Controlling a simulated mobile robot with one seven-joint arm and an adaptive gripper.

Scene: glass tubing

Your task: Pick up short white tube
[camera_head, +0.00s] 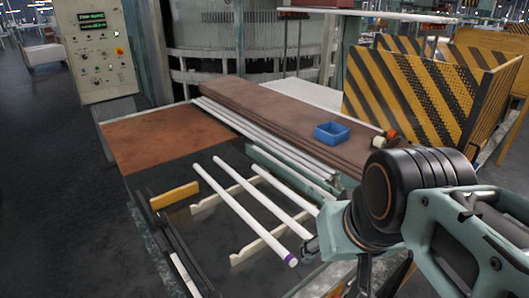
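Several white tubes lie side by side on notched cream supports on the dark table. The front one (243,218) has a purple band near its lower right end. A second tube (255,192) lies behind it. A third, shorter-looking tube (284,189) lies farther right, its lower right end close to my arm. I cannot tell for sure which is the short white tube. My gripper (310,247) is mostly hidden by the arm at the lower right. What shows of it is small, near the right ends of the tubes, and its opening is unclear.
More long white tubes (262,136) lie along the brown padded surface (258,102), where a blue bin (332,132) stands. A yellow block (174,196) sits at the left. A control panel (98,50) stands behind, and striped barriers (425,90) stand at the right.

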